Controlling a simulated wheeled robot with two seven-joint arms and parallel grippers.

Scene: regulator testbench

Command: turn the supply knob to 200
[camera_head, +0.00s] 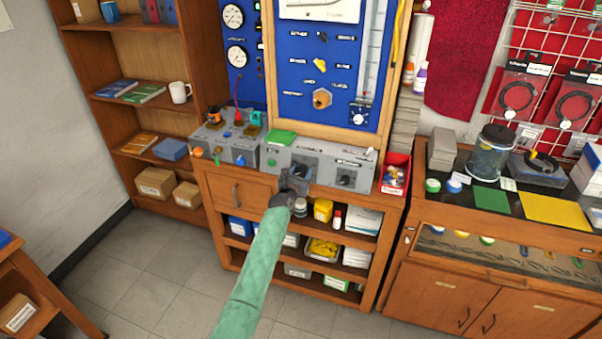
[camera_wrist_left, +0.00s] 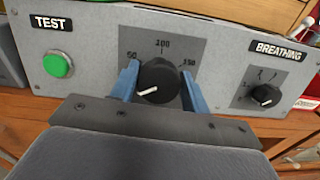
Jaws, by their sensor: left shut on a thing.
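The black knob (camera_wrist_left: 158,80) sits on a grey dial plate (camera_wrist_left: 163,45) marked 50, 100 and 150; its white pointer line points down and to the left. No 200 mark is readable, and the plate's lower part is hidden by my gripper. My left gripper (camera_wrist_left: 160,88) is shut on this knob, with one blue finger at each side. In the head view my left gripper (camera_head: 295,180) is at the front of the grey test box (camera_head: 318,163) and hides the knob. My right gripper is not in view.
A green button (camera_wrist_left: 57,65) labelled TEST is left of the knob. A smaller black knob (camera_wrist_left: 266,95) labelled BREATHING is to the right. A red bin (camera_head: 395,173) stands at the box's right end. Shelves with a yellow container (camera_head: 323,210) lie below.

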